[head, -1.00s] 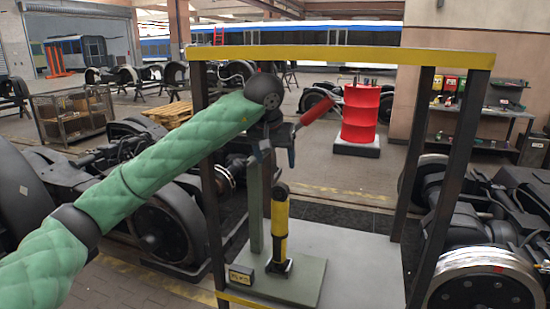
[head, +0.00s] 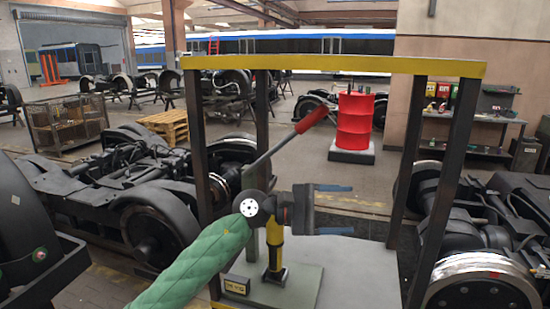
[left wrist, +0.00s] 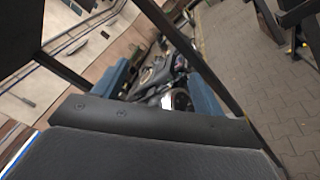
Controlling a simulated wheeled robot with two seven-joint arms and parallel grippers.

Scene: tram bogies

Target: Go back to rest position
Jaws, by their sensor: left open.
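My left gripper (head: 346,210) is in the head view, its green-sleeved arm rising from the bottom. Its two blue fingers point right, apart, with nothing visible between them. It is in front of the yellow and black post (head: 275,248), hiding the post's top. A lever with a red handle (head: 312,118) slants up to the right above the gripper, apart from the fingers. In the left wrist view the blue fingers (left wrist: 160,86) are spread, with a bogie farther off between them. My right gripper is not in view.
A dark frame with a yellow top bar (head: 330,65) surrounds the work area. Bogies stand left (head: 150,200) and right (head: 480,270).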

